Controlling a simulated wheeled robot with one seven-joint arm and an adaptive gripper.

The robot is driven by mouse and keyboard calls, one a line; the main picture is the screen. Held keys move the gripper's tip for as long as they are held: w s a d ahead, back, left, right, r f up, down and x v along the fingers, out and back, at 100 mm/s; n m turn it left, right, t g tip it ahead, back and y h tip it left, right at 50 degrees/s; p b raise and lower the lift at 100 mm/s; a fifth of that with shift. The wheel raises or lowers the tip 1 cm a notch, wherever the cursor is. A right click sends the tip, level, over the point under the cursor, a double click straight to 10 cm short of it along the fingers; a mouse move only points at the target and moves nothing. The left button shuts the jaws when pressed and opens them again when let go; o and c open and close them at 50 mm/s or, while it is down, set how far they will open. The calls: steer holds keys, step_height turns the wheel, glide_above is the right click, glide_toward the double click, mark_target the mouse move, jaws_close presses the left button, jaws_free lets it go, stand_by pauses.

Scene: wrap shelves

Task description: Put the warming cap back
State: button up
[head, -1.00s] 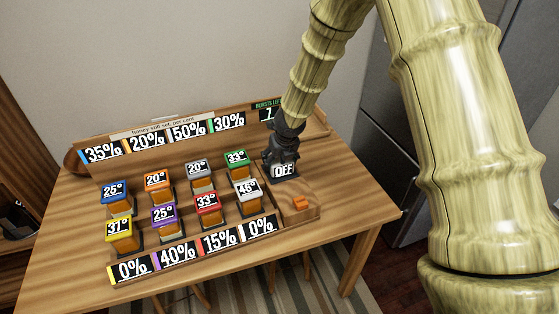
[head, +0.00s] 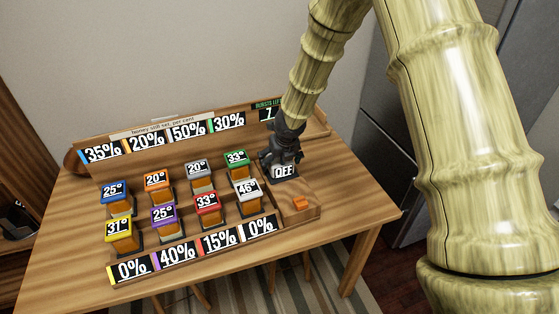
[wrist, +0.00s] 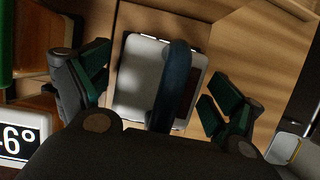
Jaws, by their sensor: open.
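The warming cap, seen as a pale grey square lid (wrist: 140,85) with a dark blue bar handle (wrist: 174,85), lies between my fingers in the wrist view. My gripper (wrist: 160,92) is open, with one finger on each side of the cap and visible gaps to it. I cannot tell what the cap rests on.
Several jars with coloured lids, such as the white-lidded 46° jar (head: 248,193) and green-lidded 33° jar (head: 237,164), stand left of my gripper. Percent signs line the stand's front and back. The table's right end (head: 365,205) is clear.

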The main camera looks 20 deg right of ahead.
steer(key=v, duration=1.2)
steer(key=shift+b, duration=0.35)
